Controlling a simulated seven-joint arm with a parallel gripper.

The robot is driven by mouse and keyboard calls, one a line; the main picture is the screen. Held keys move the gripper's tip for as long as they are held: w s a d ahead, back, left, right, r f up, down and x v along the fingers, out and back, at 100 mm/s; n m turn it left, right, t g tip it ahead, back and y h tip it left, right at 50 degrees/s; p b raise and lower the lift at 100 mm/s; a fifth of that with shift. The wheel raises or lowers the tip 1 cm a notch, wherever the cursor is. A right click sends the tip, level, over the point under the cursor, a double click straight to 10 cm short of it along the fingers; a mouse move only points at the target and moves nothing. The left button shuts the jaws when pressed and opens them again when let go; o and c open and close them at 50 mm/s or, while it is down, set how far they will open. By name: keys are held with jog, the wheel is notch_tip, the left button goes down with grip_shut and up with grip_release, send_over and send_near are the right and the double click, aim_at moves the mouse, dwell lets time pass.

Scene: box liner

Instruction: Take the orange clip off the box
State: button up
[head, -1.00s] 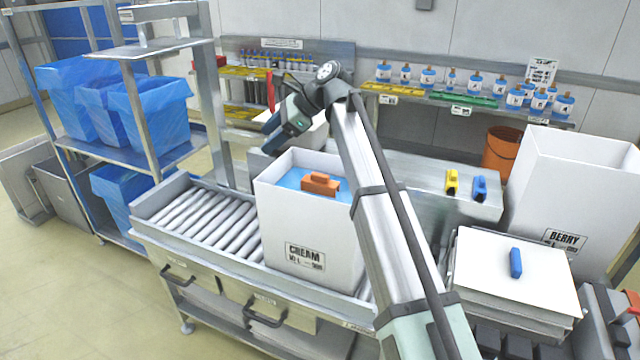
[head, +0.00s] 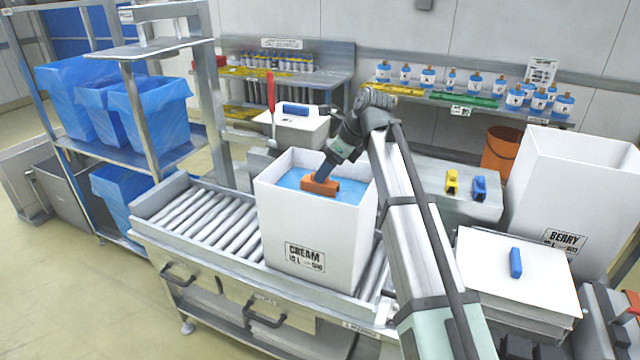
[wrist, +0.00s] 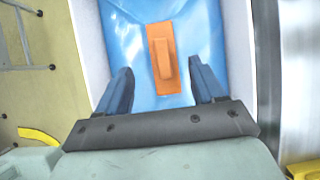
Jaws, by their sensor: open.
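The orange clip (head: 318,187) sits at the blue liner (head: 345,191) inside the mouth of the white box marked CREAM (head: 305,237), which stands on the roller conveyor. My gripper (head: 326,170) is at the clip from above, and its fingertips are partly hidden in the head view. In the wrist view the orange clip (wrist: 163,60) lies just ahead of and between the two blue fingers of my gripper (wrist: 161,80). The fingers are spread with a gap on each side of the clip. The blue liner (wrist: 210,30) shows around it.
A white box marked BERRY (head: 565,190) stands at the right. A white lid with a blue clip (head: 516,262) lies in front of it. Yellow (head: 451,181) and blue (head: 479,187) clips lie on the metal bench behind. Free rollers (head: 205,222) lie left of the CREAM box.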

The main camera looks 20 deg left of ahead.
jog(key=shift+w+a+x, duration=0.1)
jog(key=shift+x, duration=1.45)
jog(key=shift+w+a+x, duration=0.1)
jog(key=shift+w+x, duration=0.05)
jog(key=shift+x, duration=1.4)
jog(key=shift+r, duration=0.15)
jog(key=shift+c, duration=0.5)
jog(key=c, duration=0.9)
jog(key=shift+c, duration=0.2)
